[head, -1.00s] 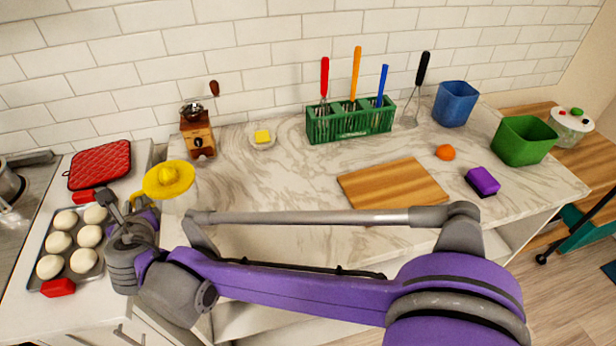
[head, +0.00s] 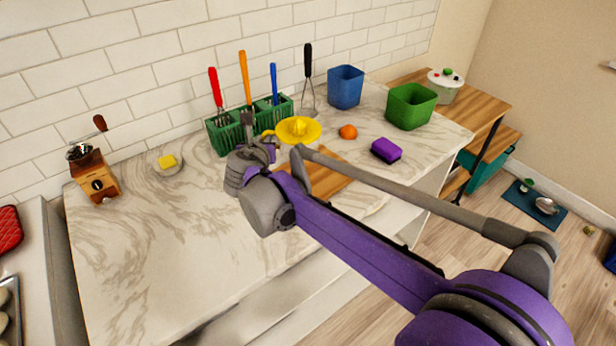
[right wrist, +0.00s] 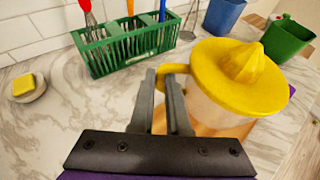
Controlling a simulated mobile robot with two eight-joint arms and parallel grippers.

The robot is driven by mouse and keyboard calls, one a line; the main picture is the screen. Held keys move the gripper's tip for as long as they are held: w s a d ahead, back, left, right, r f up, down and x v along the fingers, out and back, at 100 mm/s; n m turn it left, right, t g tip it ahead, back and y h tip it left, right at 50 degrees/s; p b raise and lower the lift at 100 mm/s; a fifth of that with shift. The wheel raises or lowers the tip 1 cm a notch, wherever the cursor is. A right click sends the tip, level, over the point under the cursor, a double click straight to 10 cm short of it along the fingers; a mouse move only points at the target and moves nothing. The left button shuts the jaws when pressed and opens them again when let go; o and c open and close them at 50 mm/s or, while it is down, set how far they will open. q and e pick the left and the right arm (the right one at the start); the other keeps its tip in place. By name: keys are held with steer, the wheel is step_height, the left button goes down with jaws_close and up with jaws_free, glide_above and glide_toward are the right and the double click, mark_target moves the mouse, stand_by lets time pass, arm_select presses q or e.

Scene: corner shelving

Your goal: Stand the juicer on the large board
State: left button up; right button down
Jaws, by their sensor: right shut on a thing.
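The juicer has a yellow reamer top (head: 298,130) and a pale, see-through body, and looks upright. In the right wrist view, my right gripper (right wrist: 163,88) is shut on the juicer's yellow handle, to the left of its body (right wrist: 212,108). In the head view my right gripper (head: 260,138) is left of the juicer. The large board (head: 328,180) is a wooden board lying on the marble counter, partly hidden by my arm and the juicer. The juicer is over the board; I cannot tell whether its base touches it. My left gripper is not in view.
A green rack (head: 222,137) with several utensils stands behind. An orange (head: 348,132), a purple sponge (head: 386,150), a blue bin (head: 345,87) and a green bin (head: 411,106) are to the right.

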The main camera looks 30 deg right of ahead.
steer(key=d, duration=0.2)
steer(key=shift+s+d+f+h, duration=0.1)
steer(key=shift+d+f+h, duration=0.15)
steer(key=shift+d+h, duration=0.1)
steer(key=shift+m, duration=0.3)
step_height(320, 180, down, 5)
steer(key=shift+f+b, duration=0.15)
steer(key=shift+b, duration=0.15)
steer(key=shift+f, duration=1.95)
steer(key=shift+f, duration=0.1)
steer(key=c, duration=0.9)
jaws_free()
steer(key=shift+r, duration=0.2)
steer(key=v, duration=1.2)
